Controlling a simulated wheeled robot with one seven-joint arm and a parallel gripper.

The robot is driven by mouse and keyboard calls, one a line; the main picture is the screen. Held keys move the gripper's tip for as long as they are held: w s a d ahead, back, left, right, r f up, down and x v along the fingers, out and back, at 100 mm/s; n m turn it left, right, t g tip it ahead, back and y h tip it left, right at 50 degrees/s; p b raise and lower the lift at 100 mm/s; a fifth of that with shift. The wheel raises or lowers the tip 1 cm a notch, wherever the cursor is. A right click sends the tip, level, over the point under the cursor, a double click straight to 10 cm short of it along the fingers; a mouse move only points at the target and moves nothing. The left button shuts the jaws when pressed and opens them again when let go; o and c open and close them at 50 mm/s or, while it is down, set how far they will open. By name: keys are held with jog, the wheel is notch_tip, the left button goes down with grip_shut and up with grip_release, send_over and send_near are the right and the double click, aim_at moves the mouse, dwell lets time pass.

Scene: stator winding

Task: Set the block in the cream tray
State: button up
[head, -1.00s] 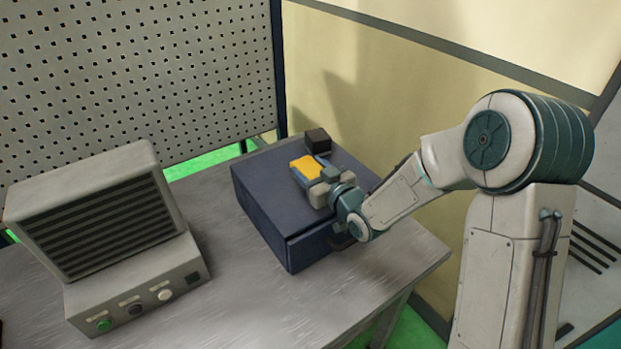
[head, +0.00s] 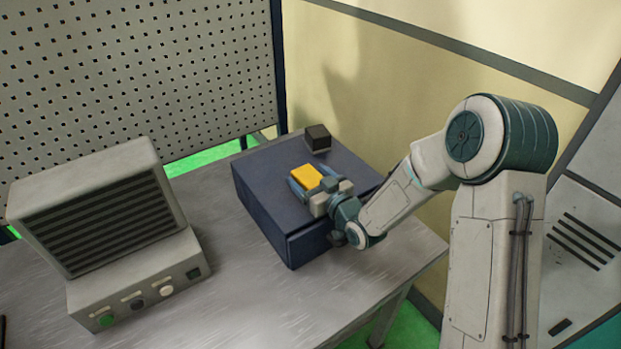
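A yellow block (head: 306,178) sits between the two blue fingers of my gripper (head: 309,183), over the top of a dark blue box. The fingers lie along its two sides and my gripper looks shut on it. I cannot tell whether its underside touches the box top. No cream tray shows in this view.
The dark blue box (head: 265,216) stands on the grey table (head: 225,310) near the wall. A small dark cube (head: 319,138) sits on the box's far corner. A grey louvred unit (head: 100,215) with buttons stands at left. The tabletop between them is clear.

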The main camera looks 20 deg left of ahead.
jog(key=shift+r, duration=0.15)
jog(key=shift+d, duration=0.15)
jog(key=b+v, duration=0.3)
jog(key=v, duration=0.8)
jog(key=shift+s+d, duration=0.25)
jog(key=shift+s, duration=0.1)
